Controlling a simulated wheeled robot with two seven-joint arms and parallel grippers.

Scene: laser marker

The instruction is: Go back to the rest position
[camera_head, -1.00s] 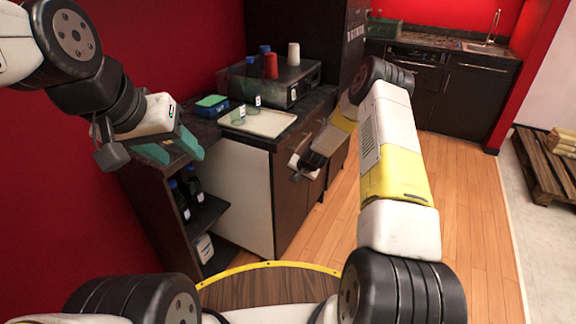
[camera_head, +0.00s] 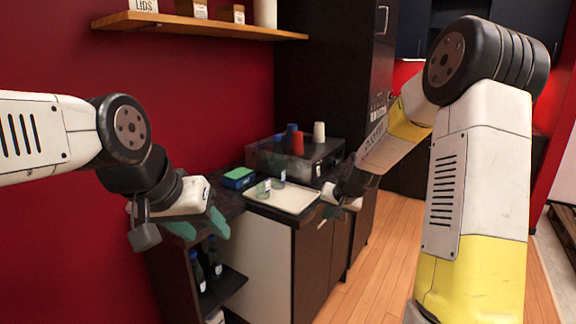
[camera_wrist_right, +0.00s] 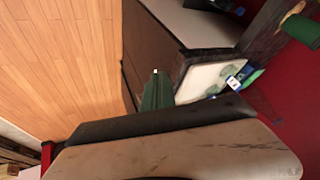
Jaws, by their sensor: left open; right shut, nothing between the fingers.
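My left gripper (camera_head: 204,227) is at the left in the head view, in front of the red wall and near the counter's left end. Its teal fingers are apart and nothing is between them. My right gripper (camera_head: 328,213) is by the front edge of the counter, right of the white tray (camera_head: 292,203). It is shut and empty. In the right wrist view its green fingers (camera_wrist_right: 157,91) are together, with the wood floor on the left and the tray beyond. Part of the right gripper is too small in the head view to make out.
Two clear cups (camera_head: 263,191) stand on the tray, with a blue-green box (camera_head: 238,178) beside it. A dark machine (camera_head: 300,163) behind carries a red cup (camera_head: 297,145) and a white cup (camera_head: 319,132). A wall shelf (camera_head: 200,27) hangs above. Floor (camera_head: 385,250) right of the counter is clear.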

